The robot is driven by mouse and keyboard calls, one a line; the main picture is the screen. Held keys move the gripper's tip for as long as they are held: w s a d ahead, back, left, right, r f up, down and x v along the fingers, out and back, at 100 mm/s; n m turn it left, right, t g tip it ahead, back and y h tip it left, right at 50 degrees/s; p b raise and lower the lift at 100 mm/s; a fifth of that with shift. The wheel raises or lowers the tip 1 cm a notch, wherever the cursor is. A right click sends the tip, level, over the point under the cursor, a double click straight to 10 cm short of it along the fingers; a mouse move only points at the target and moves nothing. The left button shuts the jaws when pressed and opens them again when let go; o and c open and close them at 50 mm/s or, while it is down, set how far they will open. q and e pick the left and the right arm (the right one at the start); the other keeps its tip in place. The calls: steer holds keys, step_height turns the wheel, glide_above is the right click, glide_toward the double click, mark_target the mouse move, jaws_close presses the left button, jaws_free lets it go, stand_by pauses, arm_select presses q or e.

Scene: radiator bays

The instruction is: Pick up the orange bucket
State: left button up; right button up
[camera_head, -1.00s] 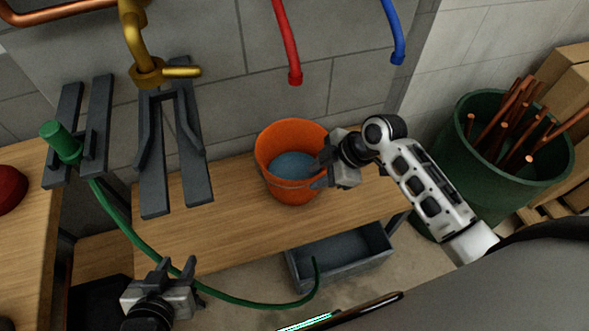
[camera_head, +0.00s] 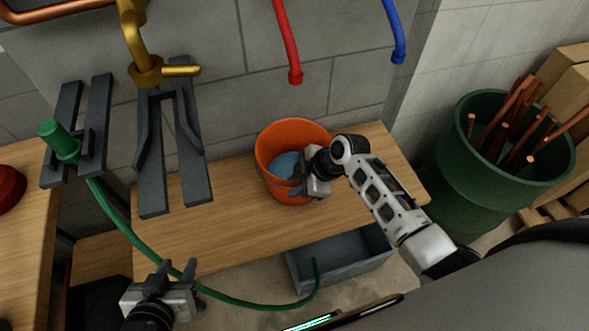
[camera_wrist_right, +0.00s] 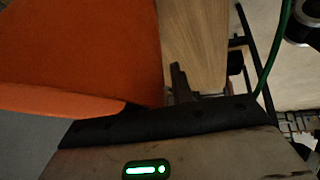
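The orange bucket (camera_head: 272,178) stands upright on the wooden bench, with bluish water (camera_head: 284,165) inside. My right gripper (camera_head: 299,172) is at the bucket's right side, close against its rim and wall. Its fingers look spread, one toward the rim and one low in front of the wall; whether they touch is unclear. In the right wrist view the bucket's orange wall (camera_wrist_right: 80,50) fills the left, with one dark finger (camera_wrist_right: 180,84) beside it; the other finger is hidden. My left gripper (camera_head: 160,281) is open and empty at the lower left, away from the bucket.
The wooden bench (camera_head: 225,225) is clear around the bucket. A green hose (camera_head: 130,233) runs past my left gripper into a grey trough (camera_head: 345,268) below. A red pipe (camera_head: 289,45) hangs above. A green barrel (camera_head: 460,180) of copper pipes stands right.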

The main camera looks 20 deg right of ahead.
jaws_close()
stand_by(1.1)
steer(key=shift+w+r, duration=0.1)
